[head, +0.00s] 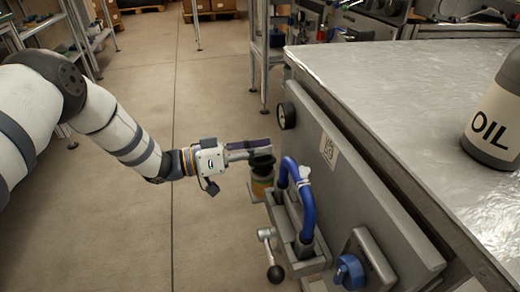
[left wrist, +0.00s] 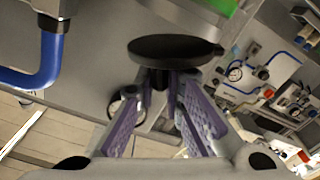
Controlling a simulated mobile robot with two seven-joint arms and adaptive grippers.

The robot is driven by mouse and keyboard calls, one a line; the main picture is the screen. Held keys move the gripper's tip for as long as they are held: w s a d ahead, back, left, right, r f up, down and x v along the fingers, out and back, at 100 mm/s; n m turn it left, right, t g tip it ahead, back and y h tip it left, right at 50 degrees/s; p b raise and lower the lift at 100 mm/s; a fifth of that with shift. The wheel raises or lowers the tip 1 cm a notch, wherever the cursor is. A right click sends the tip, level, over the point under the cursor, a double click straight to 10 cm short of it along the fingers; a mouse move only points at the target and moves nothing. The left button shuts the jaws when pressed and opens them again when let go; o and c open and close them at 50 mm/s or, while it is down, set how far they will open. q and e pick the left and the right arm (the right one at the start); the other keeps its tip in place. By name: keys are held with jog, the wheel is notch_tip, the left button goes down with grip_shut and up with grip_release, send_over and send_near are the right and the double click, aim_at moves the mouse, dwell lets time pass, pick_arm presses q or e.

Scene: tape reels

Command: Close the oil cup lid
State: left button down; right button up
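The oil cup (head: 262,186) is a small amber cup with a black top, mounted on the near side of the grey machine panel. In the left wrist view, a black round disc (left wrist: 173,47), which looks like its lid, sits just beyond my fingertips with a dark part below it. My left gripper (head: 262,147) is beside the cup's top, reaching in from the left. Its purple-padded fingers (left wrist: 165,88) are apart; whether they touch the dark part I cannot tell. The lid's exact angle is partly hidden by the gripper. My right gripper is in neither view.
A blue hose (head: 309,205) stands just right of the cup and also shows in the left wrist view (left wrist: 38,72). A lever with a black ball (head: 275,273) and a blue knob (head: 349,271) are nearby. An OIL bottle (head: 497,115) stands on the metal table (head: 400,75). Floor at left is clear.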

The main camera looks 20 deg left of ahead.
pick_arm(q)
jog(key=shift+s+d+f+m+p, duration=0.15)
jog(key=shift+s+m+p, duration=0.15)
jog(key=shift+m, duration=0.3)
jog(key=shift+s+d+f+m+p, duration=0.15)
jog(key=shift+m+p, duration=0.25)
jog(key=shift+m, duration=0.2)
jog(key=m, duration=0.1)
jog(key=f+m, duration=0.1)
jog(key=shift+s+d+f+m+p, duration=0.1)
jog(key=shift+s+d+m+p, duration=0.1)
jog(key=shift+s+m+p, duration=0.15)
jog(key=c, duration=1.7)
grip_release()
jog(key=shift+a, duration=0.1)
jog(key=v, duration=1.2)
